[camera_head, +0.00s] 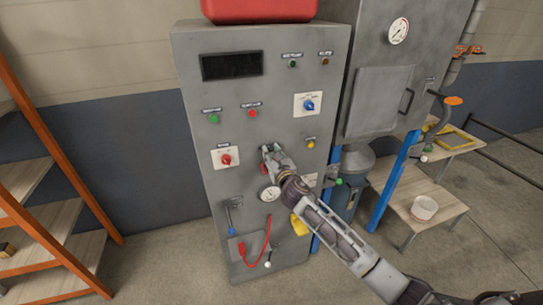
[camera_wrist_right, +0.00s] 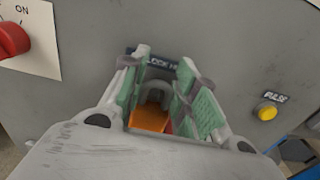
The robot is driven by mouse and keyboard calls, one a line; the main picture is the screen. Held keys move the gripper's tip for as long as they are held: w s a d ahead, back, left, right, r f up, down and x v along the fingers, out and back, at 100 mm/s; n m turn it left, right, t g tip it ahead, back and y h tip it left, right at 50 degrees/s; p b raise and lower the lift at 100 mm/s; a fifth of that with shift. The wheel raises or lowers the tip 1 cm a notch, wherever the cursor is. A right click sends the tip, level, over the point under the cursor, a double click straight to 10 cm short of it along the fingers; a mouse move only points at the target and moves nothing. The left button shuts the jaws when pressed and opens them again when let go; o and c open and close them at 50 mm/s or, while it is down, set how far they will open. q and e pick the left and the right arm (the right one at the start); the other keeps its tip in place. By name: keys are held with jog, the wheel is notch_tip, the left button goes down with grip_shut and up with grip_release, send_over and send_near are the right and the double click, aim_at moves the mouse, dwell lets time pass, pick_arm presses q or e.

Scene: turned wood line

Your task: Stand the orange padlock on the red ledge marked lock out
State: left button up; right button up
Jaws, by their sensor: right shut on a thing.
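My right gripper (camera_head: 269,150) is at the front of the grey cabinet. In the right wrist view its green-padded fingers (camera_wrist_right: 163,78) are shut on the orange padlock (camera_wrist_right: 150,118), with the grey shackle between them. A dark label with partly covered white lettering, "LOCK" legible, is on the panel just behind the fingertips. A small red patch of the ledge (camera_wrist_right: 169,128) shows beside the padlock; the rest is hidden. In the head view a bit of red (camera_head: 264,168) shows beside the gripper. Whether the padlock touches the ledge, I cannot tell. My left gripper is not in view.
The cabinet panel (camera_head: 190,110) carries a red knob (camera_head: 226,159), a blue knob (camera_head: 309,105), a yellow button (camera_head: 311,144) and a gauge (camera_head: 270,193) just below my gripper. A red cable (camera_head: 262,240) hangs lower.

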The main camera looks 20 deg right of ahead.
jog(key=shift+w+f, duration=0.2)
jog(key=shift+f, duration=0.2)
jog(key=shift+f, duration=0.1)
jog(key=o, duration=1.1)
jog(key=shift+c, duration=0.2)
jog(key=shift+s, duration=0.1)
jog(key=s+b, duration=0.1)
jog(key=s, duration=1)
jog(key=shift+s+d, duration=0.2)
jog(key=shift+s, duration=0.2)
